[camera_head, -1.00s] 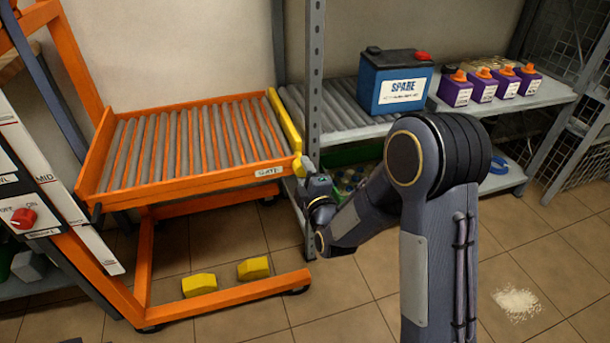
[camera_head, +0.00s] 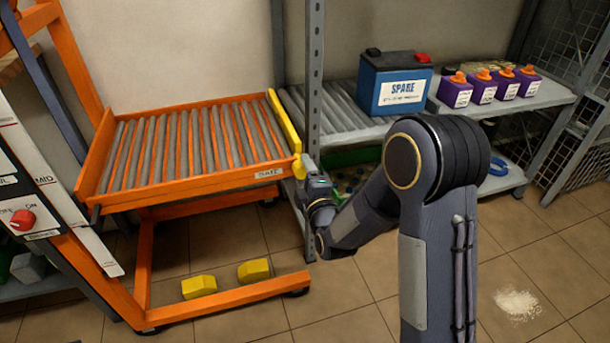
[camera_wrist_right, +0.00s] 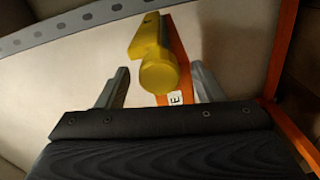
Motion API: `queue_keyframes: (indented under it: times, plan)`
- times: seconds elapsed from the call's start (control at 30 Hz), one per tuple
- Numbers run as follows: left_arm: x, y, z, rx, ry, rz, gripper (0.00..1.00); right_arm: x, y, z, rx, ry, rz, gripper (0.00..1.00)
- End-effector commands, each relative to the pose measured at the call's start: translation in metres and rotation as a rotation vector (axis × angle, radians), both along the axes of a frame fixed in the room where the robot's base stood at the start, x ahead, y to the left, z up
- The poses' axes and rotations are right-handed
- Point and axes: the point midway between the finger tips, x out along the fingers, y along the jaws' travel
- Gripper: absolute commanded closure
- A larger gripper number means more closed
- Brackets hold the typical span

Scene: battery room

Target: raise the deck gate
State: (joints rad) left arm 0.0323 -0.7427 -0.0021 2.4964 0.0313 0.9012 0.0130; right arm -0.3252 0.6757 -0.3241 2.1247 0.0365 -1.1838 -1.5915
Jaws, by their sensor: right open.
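The deck gate is a yellow bar (camera_head: 284,120) along the right edge of the orange roller deck (camera_head: 190,185). It runs from the deck's back corner to a rounded yellow end at the front corner. In the wrist view the gate's yellow round end (camera_wrist_right: 158,72) sits between the two grey fingers, with a gap visible on each side. My right gripper (camera_head: 303,166) is open at the deck's front right corner, close to that end. Whether a finger touches it I cannot tell. My left gripper is not in view.
A grey rack post (camera_head: 315,80) stands just right of the gate. Shelf rollers (camera_head: 335,108) and a blue SPARE battery (camera_head: 396,82) lie beyond it. Two yellow blocks (camera_head: 199,287) are low by the orange frame. Floor at the right front is clear except a white powder patch (camera_head: 517,304).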

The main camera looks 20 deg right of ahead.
Motion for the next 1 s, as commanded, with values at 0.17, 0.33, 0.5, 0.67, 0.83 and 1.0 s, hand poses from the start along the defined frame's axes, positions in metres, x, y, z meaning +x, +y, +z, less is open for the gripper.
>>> queue_keyframes:
  times: [0.17, 0.33, 0.5, 0.67, 0.83, 1.0]
  plan:
    - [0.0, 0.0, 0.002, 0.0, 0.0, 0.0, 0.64, -0.008, 0.0, 0.001, 0.0, 0.0, 0.0, 0.39]
    - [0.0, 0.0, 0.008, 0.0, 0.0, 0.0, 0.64, -0.036, -0.001, 0.001, 0.0, 0.003, 0.0, 0.39]
    - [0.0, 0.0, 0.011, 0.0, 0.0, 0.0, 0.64, -0.063, -0.002, 0.0, 0.0, 0.002, 0.0, 0.39]
    - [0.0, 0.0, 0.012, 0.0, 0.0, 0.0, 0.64, -0.076, -0.003, 0.0, 0.0, 0.001, 0.0, 0.39]
    - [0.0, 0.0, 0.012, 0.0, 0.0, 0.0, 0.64, -0.078, -0.003, 0.0, 0.0, -0.001, 0.0, 0.39]
    - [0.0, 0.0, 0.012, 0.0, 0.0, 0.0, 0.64, -0.078, -0.003, 0.0, 0.0, 0.0, 0.0, 0.39]
